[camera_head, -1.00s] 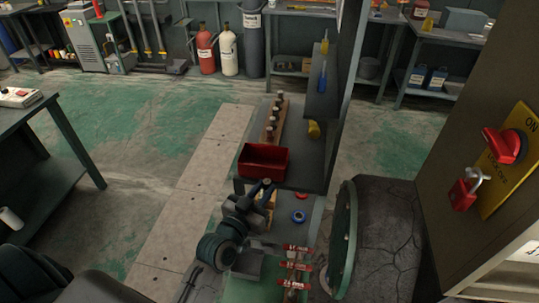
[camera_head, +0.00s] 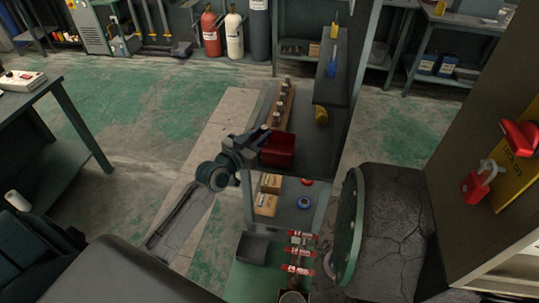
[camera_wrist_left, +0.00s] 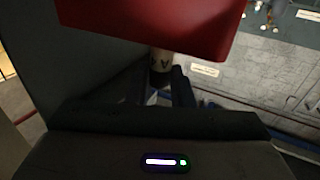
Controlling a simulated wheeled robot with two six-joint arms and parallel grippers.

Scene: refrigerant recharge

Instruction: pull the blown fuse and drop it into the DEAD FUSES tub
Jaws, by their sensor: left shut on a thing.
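A red open tub (camera_head: 279,152) stands on the dark shelf of a grey cart in the head view; I cannot read a label on it. It also shows large at the top of the left wrist view (camera_wrist_left: 150,25). My left gripper (camera_head: 262,137) is at the tub's upper left side. In the left wrist view it (camera_wrist_left: 168,88) is shut on a pale cylinder with a dark end, likely the fuse (camera_wrist_left: 161,62), partly hidden by the fingers and tub. Several red-banded fuses (camera_head: 299,252) sit in a row on the green panel below. My right gripper is not in view.
A wooden rack with upright grey cylinders (camera_head: 283,105) stands behind the tub. A yellow cylinder (camera_head: 321,115) lies to its right. A round green door (camera_head: 346,228) stands open at right.

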